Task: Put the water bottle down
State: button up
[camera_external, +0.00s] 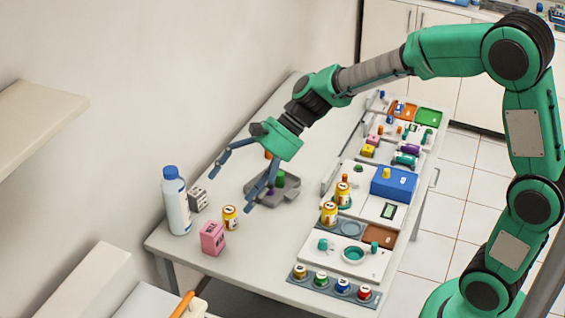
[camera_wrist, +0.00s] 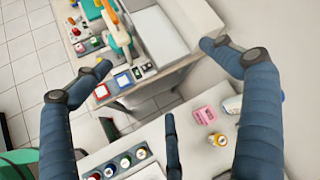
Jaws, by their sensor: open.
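The water bottle (camera_external: 176,203) is white with a blue cap and stands upright on the left end of the long table (camera_external: 255,245). My gripper (camera_external: 231,187) is open and empty, above the table to the right of the bottle and apart from it. In the wrist view my gripper (camera_wrist: 155,54) also shows spread fingers with nothing between them. A white piece beside the right finger there may be the bottle; the finger hides most of it.
Near the bottle are a grey box (camera_external: 198,199), a pink box (camera_external: 212,238) and a yellow jar (camera_external: 230,217). A grey tray (camera_external: 285,194) with small items lies behind. Jars and trays line the table's right side. The front middle is clear.

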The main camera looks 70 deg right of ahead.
jog(key=s+d+r+n+h, duration=0.1)
jog(key=s+n, duration=0.4)
jog(key=s, duration=0.5)
jog(key=s+d+r+n+h, duration=0.1)
jog(key=s+r+n+h, duration=0.2)
jog(key=s, duration=0.8)
jog(key=s+d+r+n+h, duration=0.1)
jog(key=s+r+n+h, duration=0.2)
jog(key=s+n, duration=0.3)
jog(key=s+h, duration=0.1)
jog(key=s, duration=0.4)
jog(key=shift+n+t, duration=0.3)
jog(key=shift+n, duration=0.1)
jog(key=shift+r, duration=0.15)
